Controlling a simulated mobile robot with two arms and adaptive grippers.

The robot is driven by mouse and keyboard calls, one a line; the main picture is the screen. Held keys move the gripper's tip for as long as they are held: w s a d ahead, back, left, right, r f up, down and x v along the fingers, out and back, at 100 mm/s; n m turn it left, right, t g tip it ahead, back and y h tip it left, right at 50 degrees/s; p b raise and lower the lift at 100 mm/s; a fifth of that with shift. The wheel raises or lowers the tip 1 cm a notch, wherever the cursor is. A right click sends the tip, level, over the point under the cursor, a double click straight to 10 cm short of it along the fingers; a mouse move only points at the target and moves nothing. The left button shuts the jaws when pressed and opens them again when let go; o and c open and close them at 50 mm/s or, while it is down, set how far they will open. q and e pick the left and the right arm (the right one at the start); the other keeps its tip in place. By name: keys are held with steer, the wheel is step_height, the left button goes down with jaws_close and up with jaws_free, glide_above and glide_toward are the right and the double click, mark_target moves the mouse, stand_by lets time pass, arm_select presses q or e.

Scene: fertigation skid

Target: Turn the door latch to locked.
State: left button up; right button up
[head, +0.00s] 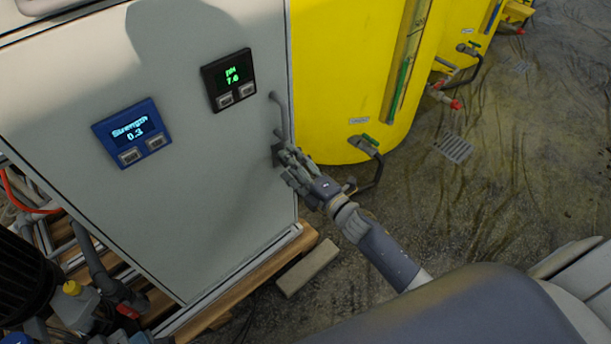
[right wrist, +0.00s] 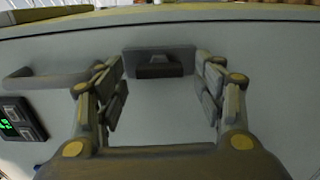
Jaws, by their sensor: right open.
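The door latch (right wrist: 160,70) is a small dark piece on a grey plate, near the edge of the pale cabinet door (head: 190,215). In the right wrist view it lies centred beyond my right gripper (right wrist: 165,90), whose two fingers are open on either side with a gap to the latch. In the head view my right gripper (head: 288,168) is at the door's right edge and partly covers the dark latch plate (head: 276,154). I cannot tell whether the latch is locked. My left gripper is not in view.
A grey bar handle (head: 279,112) sits above the latch. A blue display (head: 132,133) and a black display (head: 229,79) are on the door. Yellow tanks (head: 345,70) with valves stand to the right. A loose block (head: 308,267) lies on the floor below.

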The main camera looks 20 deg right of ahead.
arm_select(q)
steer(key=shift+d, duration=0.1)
arm_select(e)
steer(key=v, duration=1.1)
steer(key=shift+s, duration=0.15)
